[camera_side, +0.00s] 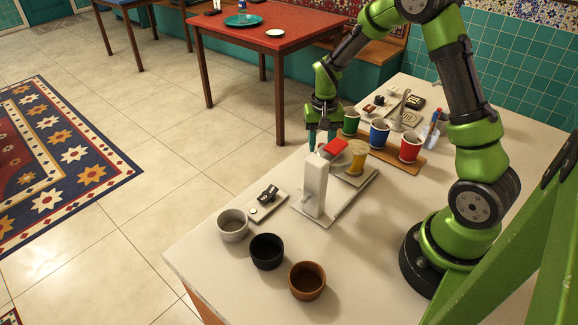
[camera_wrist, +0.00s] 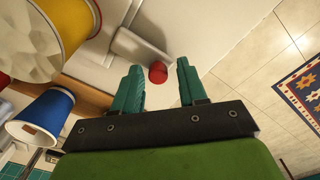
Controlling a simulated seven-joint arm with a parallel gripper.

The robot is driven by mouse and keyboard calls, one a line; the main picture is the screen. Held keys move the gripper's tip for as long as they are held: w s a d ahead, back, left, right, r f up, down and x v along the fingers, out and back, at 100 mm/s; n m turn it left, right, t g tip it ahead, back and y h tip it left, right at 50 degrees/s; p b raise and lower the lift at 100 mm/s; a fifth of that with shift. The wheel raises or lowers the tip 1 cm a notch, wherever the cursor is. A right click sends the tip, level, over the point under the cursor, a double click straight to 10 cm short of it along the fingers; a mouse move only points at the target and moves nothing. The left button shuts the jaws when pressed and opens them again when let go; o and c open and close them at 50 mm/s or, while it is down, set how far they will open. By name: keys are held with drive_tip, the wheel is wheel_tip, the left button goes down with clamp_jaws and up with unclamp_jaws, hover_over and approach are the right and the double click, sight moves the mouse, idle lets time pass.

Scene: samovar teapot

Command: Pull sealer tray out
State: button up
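The white sealer (camera_side: 315,188) stands upright on a flat base on the counter, with a red lever (camera_side: 335,149) at its top. Its grey tray (camera_side: 353,180) is at the sealer's right, with a yellow cup (camera_side: 357,160) above it. My gripper (camera_side: 321,146) points down just behind the sealer's top, near the red lever. In the wrist view my gripper (camera_wrist: 159,69) is open, its two teal fingers apart. A red round end (camera_wrist: 158,73) shows between them, and I cannot tell its depth. The yellow cup (camera_wrist: 70,22) is at upper left.
Green, blue (camera_side: 379,132) and red (camera_side: 411,147) cups stand on a wooden board (camera_side: 400,160) behind. White (camera_side: 233,225), black (camera_side: 267,251) and brown (camera_side: 307,281) bowls stand in front. A small tray (camera_side: 266,206) lies left of the sealer.

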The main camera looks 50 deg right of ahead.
drive_tip(key=shift+o, duration=0.3)
wheel_tip(320, 180, up, 17)
idle(0.5)
drive_tip(key=s+a+r+n+t+y, duration=0.1)
drive_tip(key=s+a+r+n+t, duration=0.1)
drive_tip(key=s+a, duration=0.5)
drive_tip(key=s+a+r+n+t+y, duration=0.1)
drive_tip(key=s+a+r+n+t, duration=0.2)
drive_tip(key=s+a+t, duration=0.2)
drive_tip(key=s+a, duration=0.3)
drive_tip(key=shift+s, duration=0.15)
